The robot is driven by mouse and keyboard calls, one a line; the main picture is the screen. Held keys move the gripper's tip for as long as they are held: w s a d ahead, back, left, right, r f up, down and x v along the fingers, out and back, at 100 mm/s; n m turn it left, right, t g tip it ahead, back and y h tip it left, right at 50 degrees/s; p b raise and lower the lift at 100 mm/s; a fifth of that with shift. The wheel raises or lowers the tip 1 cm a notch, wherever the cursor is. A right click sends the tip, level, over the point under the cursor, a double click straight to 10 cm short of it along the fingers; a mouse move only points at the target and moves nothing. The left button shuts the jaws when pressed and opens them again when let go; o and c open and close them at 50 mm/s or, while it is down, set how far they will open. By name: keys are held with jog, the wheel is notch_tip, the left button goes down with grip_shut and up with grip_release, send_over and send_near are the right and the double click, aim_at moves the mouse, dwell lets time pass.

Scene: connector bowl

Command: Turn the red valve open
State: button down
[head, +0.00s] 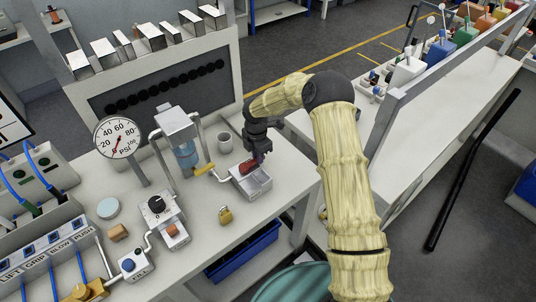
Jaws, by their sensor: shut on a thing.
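The red valve (247,167) is a small red handle on a grey metal block near the right edge of the workbench (281,200). My gripper (257,158) reaches down to it from above and behind, with its dark fingers at the handle. The gripper is shut on the red valve. The fingers hide part of the handle, and its exact angle is hard to tell at this size.
A grey cup (224,142) is behind, a brass padlock (225,215) in front. A black knob box (156,206) is front left. Bare bench lies between.

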jog(key=shift+w+r, duration=0.1)
jog(key=shift+w, duration=0.05)
dwell(0.3)
jog(key=c, duration=1.4)
grip_release()
jog(key=shift+o, duration=0.2)
notch_tip(320, 180, up, 17)
jog(key=b, duration=0.3)
jog(key=shift+r, duration=0.15)
